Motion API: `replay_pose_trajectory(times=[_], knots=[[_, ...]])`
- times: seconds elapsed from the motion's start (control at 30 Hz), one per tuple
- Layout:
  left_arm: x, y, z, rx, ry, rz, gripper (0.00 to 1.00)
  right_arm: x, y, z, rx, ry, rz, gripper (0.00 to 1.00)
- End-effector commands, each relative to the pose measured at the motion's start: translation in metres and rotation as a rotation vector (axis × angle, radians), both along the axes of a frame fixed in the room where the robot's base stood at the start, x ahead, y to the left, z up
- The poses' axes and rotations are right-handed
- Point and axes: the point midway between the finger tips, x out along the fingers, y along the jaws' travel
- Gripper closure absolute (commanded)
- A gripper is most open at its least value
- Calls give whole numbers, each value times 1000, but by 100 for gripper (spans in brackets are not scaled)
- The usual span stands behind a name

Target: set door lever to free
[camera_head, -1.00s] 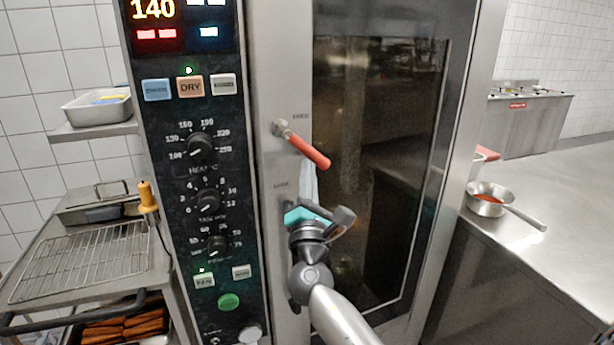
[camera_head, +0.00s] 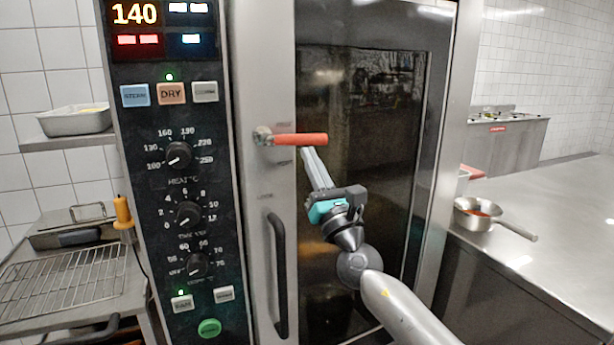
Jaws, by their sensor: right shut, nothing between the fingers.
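The door lever (camera_head: 298,140) has a red grip and a metal pivot on the oven door's left frame. It points right, about level. My right gripper (camera_head: 309,154) is shut and empty, its fingers pointing up and left. The fingertips are just under the red grip, close to it or touching; I cannot tell which. Small labels sit above and below the lever on the frame, too blurred to read. The oven door (camera_head: 362,180) looks shut, with a dark glass window. My left gripper is not in view.
A black vertical door handle (camera_head: 278,275) stands below the lever. The control panel (camera_head: 185,130) with knobs and lit buttons is on the left. A steel counter (camera_head: 560,215) with a saucepan (camera_head: 480,214) is right. A wire rack (camera_head: 70,275) lies at lower left.

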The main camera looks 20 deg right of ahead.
Motion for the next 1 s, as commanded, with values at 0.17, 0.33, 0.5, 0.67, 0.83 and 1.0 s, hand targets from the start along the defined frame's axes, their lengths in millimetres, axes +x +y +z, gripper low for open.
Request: replay_pose_trajectory(times=[0.17, 0.33, 0.5, 0.67, 0.83, 1.0], knots=[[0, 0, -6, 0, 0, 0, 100, 0, -3, 4, -60, -7, -1, 100], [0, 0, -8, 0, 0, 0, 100, 0, -3, 6, -82, -9, 0, 100], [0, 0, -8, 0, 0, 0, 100, 1, -3, 6, -87, -9, 1, 100], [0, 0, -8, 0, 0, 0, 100, 1, -3, 6, -85, -9, 0, 100], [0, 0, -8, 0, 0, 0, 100, 1, -3, 5, -85, -8, 0, 100], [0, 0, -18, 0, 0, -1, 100, 1, -5, -3, -85, -8, 0, 100]])
